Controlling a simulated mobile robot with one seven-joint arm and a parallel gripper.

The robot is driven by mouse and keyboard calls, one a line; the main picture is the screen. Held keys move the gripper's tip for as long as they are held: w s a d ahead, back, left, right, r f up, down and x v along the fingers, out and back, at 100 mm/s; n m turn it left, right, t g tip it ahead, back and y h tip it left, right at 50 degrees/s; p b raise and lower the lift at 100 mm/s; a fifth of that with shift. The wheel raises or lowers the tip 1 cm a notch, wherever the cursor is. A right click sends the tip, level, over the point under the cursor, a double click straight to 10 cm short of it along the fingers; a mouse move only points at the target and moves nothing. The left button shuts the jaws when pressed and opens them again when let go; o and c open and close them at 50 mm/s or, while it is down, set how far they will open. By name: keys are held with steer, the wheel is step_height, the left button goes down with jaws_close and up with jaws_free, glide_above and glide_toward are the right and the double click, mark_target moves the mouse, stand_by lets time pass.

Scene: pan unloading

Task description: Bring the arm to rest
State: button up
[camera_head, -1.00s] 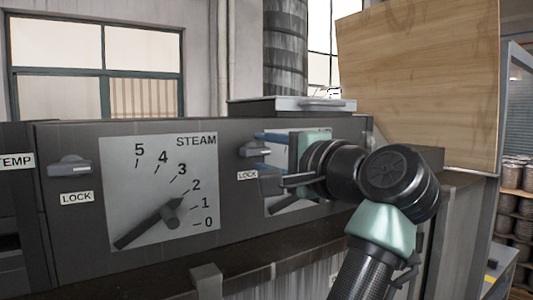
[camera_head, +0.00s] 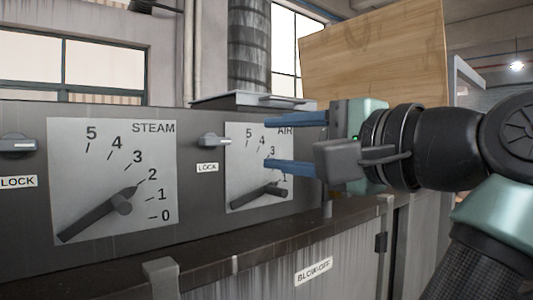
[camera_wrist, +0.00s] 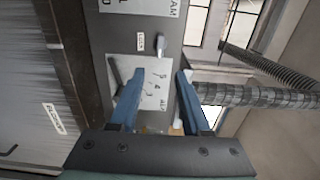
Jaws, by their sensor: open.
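My gripper (camera_head: 268,142) is in front of the AIR dial panel (camera_head: 243,193) in the head view, its two blue fingers apart and pointing left. Nothing is between them. In the wrist view the gripper (camera_wrist: 162,88) shows its fingers spread, with the AIR panel (camera_wrist: 152,98) beyond and between them. The fingers hide part of the AIR scale in the head view. The dark AIR pointer (camera_head: 258,196) lies low on its panel, its thin end toward the lower left. My arm reaches in from the right side.
The STEAM dial (camera_head: 112,170) is on the left of the grey cabinet, its pointer end near 2. Lock knobs (camera_head: 214,140) sit beside the dials. A ledge (camera_head: 250,245) runs below. A wooden board (camera_head: 375,60) stands behind the arm.

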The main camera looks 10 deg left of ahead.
stand_by(0.4)
steer(key=w+d+f+n+t+h+b, duration=0.1)
steer(key=w+d+f+t+h, duration=0.15)
steer(key=d+t+h, duration=0.5)
steer(key=s+r+n+t+h, duration=0.1)
steer(key=s+n+t+h, duration=0.5)
steer(key=s, duration=0.9)
steer(key=t, duration=0.3)
steer(key=shift+s+a+r+n+h+b, duration=0.15)
steer(key=shift+a+r+n+h+b, duration=0.1)
steer(key=shift+a+n+h+b, duration=0.15)
steer(key=shift+a, duration=0.15)
